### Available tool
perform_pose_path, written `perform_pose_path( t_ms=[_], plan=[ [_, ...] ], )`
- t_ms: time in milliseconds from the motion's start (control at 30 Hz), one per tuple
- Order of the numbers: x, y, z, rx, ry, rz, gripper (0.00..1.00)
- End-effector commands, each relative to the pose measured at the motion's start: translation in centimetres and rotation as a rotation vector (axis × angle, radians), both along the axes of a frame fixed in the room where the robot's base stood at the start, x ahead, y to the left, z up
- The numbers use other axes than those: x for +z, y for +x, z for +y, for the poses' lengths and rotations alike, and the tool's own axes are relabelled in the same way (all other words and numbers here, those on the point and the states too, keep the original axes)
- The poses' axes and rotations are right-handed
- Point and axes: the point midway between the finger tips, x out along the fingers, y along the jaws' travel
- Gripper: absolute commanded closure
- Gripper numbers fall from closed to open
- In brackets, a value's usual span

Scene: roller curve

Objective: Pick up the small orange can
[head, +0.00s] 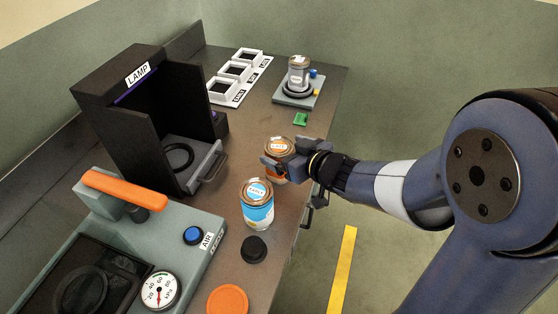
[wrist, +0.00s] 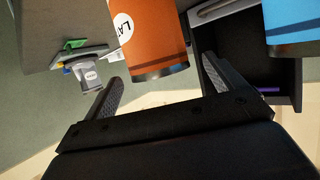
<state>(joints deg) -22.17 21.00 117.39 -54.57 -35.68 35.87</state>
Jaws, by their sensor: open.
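The small orange can (head: 280,146) stands on the bench, with a copper-coloured lid and a white label on top. In the wrist view the orange can (wrist: 158,40) shows its orange side and part of a label beginning "LA". My gripper (head: 283,162) is open, with its fingers at the can in the head view. In the wrist view my gripper (wrist: 160,72) has one finger on each side of the can, with gaps visible. The fingers hide part of the can's lower side in the head view.
A blue can (head: 258,204) labelled "EARLY" stands close in front of the orange can. A black lamp box (head: 120,95) with a handled drawer is to the left. A black cap (head: 254,249), an orange disc (head: 228,300) and a green piece (head: 300,119) lie on the bench.

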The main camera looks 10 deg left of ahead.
Motion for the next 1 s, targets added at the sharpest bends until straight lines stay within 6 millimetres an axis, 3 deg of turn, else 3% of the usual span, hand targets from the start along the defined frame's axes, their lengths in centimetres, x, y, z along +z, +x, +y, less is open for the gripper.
perform_pose_path(
  t_ms=[200,533,1000],
  plan=[
    [-1.1,1.6,2.1,0.002,-0.001,0.000,0.10],
    [-1.3,2.0,2.5,0.000,-0.001,-0.001,0.10],
    [-1.3,2.0,2.4,0.000,-0.001,-0.001,0.49]
  ],
)
